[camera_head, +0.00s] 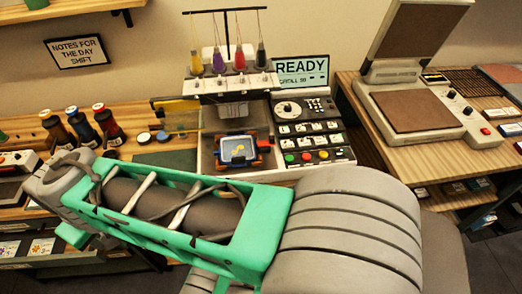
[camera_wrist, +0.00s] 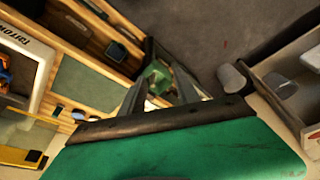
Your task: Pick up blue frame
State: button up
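The blue frame (camera_head: 238,150) sits under the head of the embroidery machine at the centre of the head view. It has a pale inside with a yellow motif and orange parts at its sides. In the wrist view, only a small blue and orange part (camera_wrist: 4,74) shows at the left edge, likely the same frame. My gripper (camera_wrist: 158,88) shows in the wrist view with its two fingers apart, well away from the frame. A green thing appears between or beyond the fingertips; I cannot tell what it is. In the head view the gripper's fingers cannot be made out.
The embroidery machine (camera_head: 225,87) carries several thread cones, with a control panel (camera_head: 305,130) at its right. A heat press (camera_head: 415,110) stands on the right table. Thread spools (camera_head: 82,127) stand at left. A green mat (camera_wrist: 85,83) lies on the wooden table. My arm crosses the foreground.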

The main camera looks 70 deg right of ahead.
jog(key=d+m+g+h, duration=0.2)
jog(key=d+m, duration=0.9)
jog(key=d, duration=0.4)
jog(key=m+g+p, duration=0.1)
jog(key=m+g, duration=0.4)
jog(key=m, duration=1.3)
send_near(236, 157)
jog(key=f, duration=0.2)
jog(key=x, duration=0.4)
jog(key=p+x, duration=0.1)
jog(key=x, duration=0.2)
jog(key=shift+s+d+r, duration=0.1)
jog(key=shift+s+r, duration=0.1)
jog(key=shift+s, duration=0.2)
jog(key=shift+f, duration=0.15)
grip_shut()
